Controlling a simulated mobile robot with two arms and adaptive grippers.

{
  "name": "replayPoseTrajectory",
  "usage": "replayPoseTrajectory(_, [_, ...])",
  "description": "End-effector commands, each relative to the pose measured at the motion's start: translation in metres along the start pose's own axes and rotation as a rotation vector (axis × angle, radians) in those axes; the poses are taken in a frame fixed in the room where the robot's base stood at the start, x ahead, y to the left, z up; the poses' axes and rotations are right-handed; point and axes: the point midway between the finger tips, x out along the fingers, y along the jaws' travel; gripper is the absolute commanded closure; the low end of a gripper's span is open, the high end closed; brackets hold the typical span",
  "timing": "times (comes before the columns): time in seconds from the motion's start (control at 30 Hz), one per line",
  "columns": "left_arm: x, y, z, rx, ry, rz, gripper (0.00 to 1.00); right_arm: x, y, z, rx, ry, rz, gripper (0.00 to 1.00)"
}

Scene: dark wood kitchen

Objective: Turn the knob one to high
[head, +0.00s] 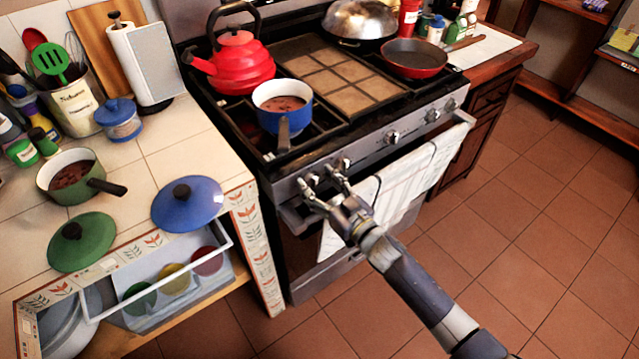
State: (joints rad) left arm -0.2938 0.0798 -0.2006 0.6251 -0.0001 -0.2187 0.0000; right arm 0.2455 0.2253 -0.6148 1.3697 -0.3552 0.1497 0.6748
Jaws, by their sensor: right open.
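The stove's front panel carries a row of several knobs. The leftmost knob (312,178) is at the left end of the panel, and a second knob (346,163) is just to its right. My right gripper (318,184) is open in front of the leftmost knob. Its two fingers point toward the panel, one on either side of that knob in the picture. I cannot tell whether they touch it. The knob's pointer is too small to read. My left gripper is not in view.
A blue pot (285,108) sits on the front left burner, its handle toward the front. A red kettle (234,62) stands behind it. A towel (400,192) hangs on the oven handle. An open drawer (160,283) juts out at the left. The floor at right is clear.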

Motion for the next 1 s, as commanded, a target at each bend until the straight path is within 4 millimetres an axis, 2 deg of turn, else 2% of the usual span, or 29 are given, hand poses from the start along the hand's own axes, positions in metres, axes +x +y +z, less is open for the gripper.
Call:
replayPoseTrajectory(0.03, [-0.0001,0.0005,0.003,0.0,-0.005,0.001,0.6,-0.0001,0.0,0.0,0.0,0.0,0.0,0.46])
replayPoseTrajectory(0.2, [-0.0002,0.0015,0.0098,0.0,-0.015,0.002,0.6,-0.0003,0.0001,0.0,0.0,0.0,0.0,0.85])
replayPoseTrajectory(0.63, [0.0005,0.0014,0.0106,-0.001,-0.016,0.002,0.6,-0.0004,-0.0009,0.0002,-0.057,0.0,0.0,0.85])
replayPoseTrajectory(1.0, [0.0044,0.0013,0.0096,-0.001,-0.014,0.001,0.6,-0.0003,-0.0044,0.0015,-0.328,0.001,0.0,0.85])
